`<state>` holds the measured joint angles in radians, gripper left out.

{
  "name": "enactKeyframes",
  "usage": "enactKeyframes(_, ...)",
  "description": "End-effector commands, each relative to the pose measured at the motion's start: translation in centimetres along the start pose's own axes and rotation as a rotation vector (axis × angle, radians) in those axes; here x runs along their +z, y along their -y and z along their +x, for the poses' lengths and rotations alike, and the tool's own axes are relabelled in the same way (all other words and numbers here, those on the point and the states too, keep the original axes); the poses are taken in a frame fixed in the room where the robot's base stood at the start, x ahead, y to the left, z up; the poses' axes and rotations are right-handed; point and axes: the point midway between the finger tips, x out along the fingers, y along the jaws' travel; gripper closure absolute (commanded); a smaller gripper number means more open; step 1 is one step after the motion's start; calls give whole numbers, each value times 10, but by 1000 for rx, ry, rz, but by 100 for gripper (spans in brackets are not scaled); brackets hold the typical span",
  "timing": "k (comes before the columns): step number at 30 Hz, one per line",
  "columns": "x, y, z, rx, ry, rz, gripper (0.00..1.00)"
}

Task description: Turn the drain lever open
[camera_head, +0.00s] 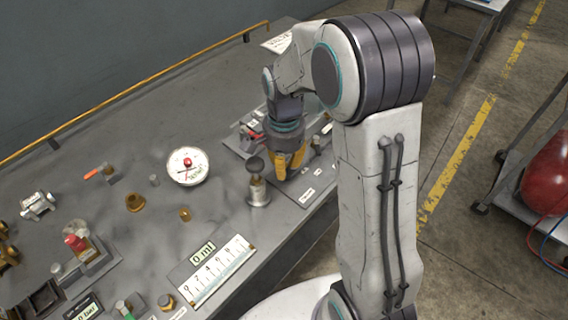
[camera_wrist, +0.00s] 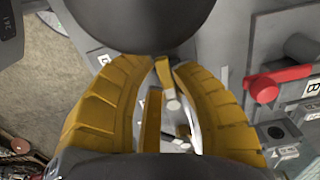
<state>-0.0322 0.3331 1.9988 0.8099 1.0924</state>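My gripper (camera_head: 289,168) with yellow fingers points down over the right end of the bench, just right of a dark-knobbed metal post (camera_head: 257,180). In the wrist view its two curved fingers (camera_wrist: 165,75) bend toward each other; the tips are partly covered by a large dark round shape (camera_wrist: 140,20). A small pale peg (camera_wrist: 172,104) shows between the fingers; I cannot tell whether they touch it. A red lever (camera_wrist: 278,82) lies to the right of the fingers, apart from them. No label here clearly names the drain lever.
A yellow rail (camera_head: 150,80) runs along the back. A red tank (camera_head: 546,188) stands on a cart at right.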

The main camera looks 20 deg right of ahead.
Motion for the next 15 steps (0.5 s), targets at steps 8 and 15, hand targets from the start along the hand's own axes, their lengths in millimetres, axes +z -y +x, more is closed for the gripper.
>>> enactKeyframes(8, 0, 0, 0, 0, 0, 0, 100)
enactKeyframes(15, 0, 0, 1, 2, 1, 0, 100)
